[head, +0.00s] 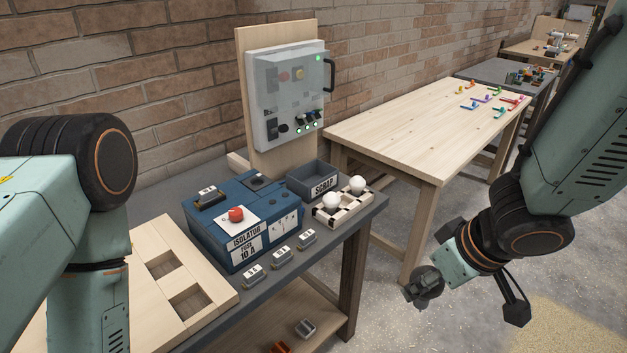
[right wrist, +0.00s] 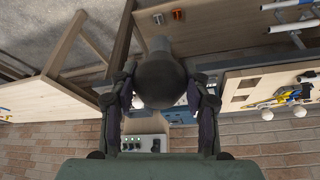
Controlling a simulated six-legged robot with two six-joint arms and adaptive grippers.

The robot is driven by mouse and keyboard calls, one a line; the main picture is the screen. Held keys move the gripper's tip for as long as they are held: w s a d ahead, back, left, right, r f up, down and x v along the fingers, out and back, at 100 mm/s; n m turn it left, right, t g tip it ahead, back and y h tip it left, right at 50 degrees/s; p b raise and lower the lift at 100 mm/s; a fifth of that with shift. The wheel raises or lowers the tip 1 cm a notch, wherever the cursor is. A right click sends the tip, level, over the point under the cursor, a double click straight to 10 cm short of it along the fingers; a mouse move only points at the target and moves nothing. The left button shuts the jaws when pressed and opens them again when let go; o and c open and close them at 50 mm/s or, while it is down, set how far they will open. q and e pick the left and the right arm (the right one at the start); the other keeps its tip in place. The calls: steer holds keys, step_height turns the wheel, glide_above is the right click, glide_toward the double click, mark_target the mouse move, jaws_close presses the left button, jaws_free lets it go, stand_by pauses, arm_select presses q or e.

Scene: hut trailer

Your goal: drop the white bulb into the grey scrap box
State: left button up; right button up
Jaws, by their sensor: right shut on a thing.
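The grey scrap box (head: 313,181), marked SCRAP, stands open at the back right of the grey bench. In front of it, a small chequered tray (head: 345,208) holds two white bulbs, one on the left (head: 332,200) and one on the right (head: 357,184). My right gripper (head: 425,288) is out over the floor, right of the bench and apart from box and tray. In the right wrist view its fingers (right wrist: 160,100) are shut on a dark round bulb-shaped thing (right wrist: 160,80) with a paler neck. My left gripper is out of the picture.
A blue isolator box (head: 240,225) with a red knob stands left of the tray. Several small labelled blocks (head: 280,256) lie before it. A panel (head: 288,95) on a board rises behind the scrap box. A wooden table (head: 430,120) stands beyond.

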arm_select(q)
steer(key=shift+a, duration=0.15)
arm_select(e)
steer(key=shift+a, duration=0.15)
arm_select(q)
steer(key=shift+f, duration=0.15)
arm_select(e)
steer(key=shift+f, duration=0.1)
arm_select(q)
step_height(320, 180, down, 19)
steer(key=b, duration=1.8)
steer(key=shift+b, duration=0.4)
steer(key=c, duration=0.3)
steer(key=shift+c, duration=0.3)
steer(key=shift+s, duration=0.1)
arm_select(e)
step_height(320, 180, down, 23)
steer(key=s+m, duration=0.1)
steer(key=m, duration=0.1)
steer(key=shift+s+a+h, duration=0.2)
steer(key=shift+s+h, duration=0.05)
steer(key=shift+h, duration=0.15)
